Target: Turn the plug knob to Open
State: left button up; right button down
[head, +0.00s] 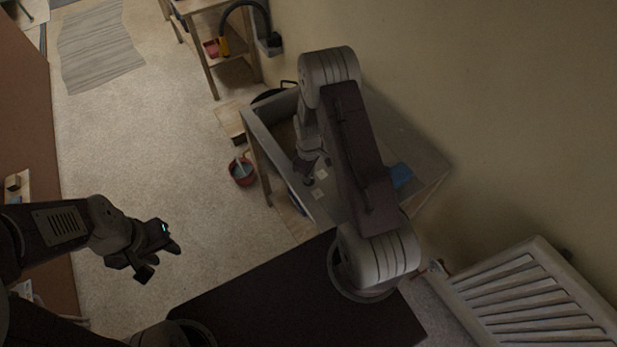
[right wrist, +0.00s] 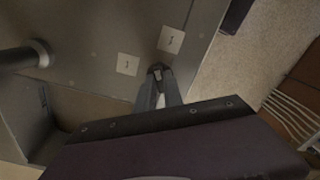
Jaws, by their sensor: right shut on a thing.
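The plug knob (right wrist: 156,69) is a small dark piece on the grey metal sink top, mostly hidden between my fingertips. My right gripper (right wrist: 158,82) is shut on it. Two small white labels lie close by in the right wrist view, one label (right wrist: 128,64) to the left of the fingertips and another label (right wrist: 171,40) above them; their print is too small to read. In the head view my right gripper (head: 306,178) reaches down onto the sink top (head: 405,138), beside the labels. My left gripper (head: 161,261) is open and empty above the floor.
A dark pipe-like part (right wrist: 25,57) stands left of the labels. A blue cloth (head: 401,176) lies on the sink top. A red bucket (head: 242,171) stands on the floor, and a white radiator (head: 530,295) is at lower right. The floor at left is mostly clear.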

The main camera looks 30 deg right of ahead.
jog(key=shift+n, duration=1.1)
jog(key=n, duration=1)
jog(key=c, duration=1.4)
grip_release()
notch_tip(320, 180, up, 12)
jog(key=p, duration=0.9)
jog(key=shift+p, duration=0.3)
